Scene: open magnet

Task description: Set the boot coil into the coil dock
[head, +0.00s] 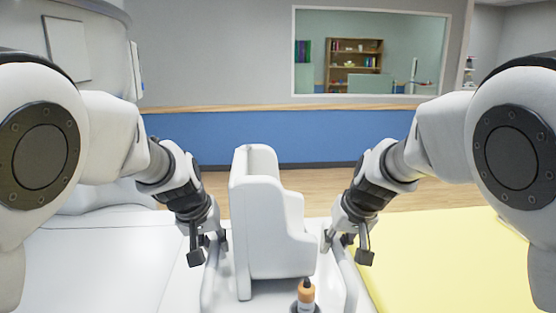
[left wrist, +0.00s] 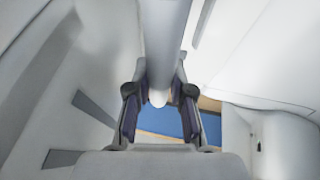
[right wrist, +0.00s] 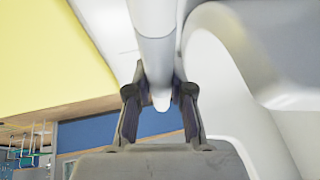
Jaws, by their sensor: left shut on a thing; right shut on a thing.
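The boot coil (head: 262,240) is a tall white boot-shaped shell, upright in the middle of the head view, between my grippers. My left gripper (head: 208,246) is shut on a pale left side rail (left wrist: 166,45) at its left. My right gripper (head: 346,246) is shut on a matching right side rail (right wrist: 154,50) at its right. Both rails run between the fingers in the wrist views. I cannot tell whether the rails belong to the coil or its support. The coil's underside is hidden, and I cannot identify the coil dock for sure.
A white surface (head: 90,265) lies left and a yellow pad (head: 440,255) right. A blue-panelled wall (head: 270,137) with a window is behind open floor.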

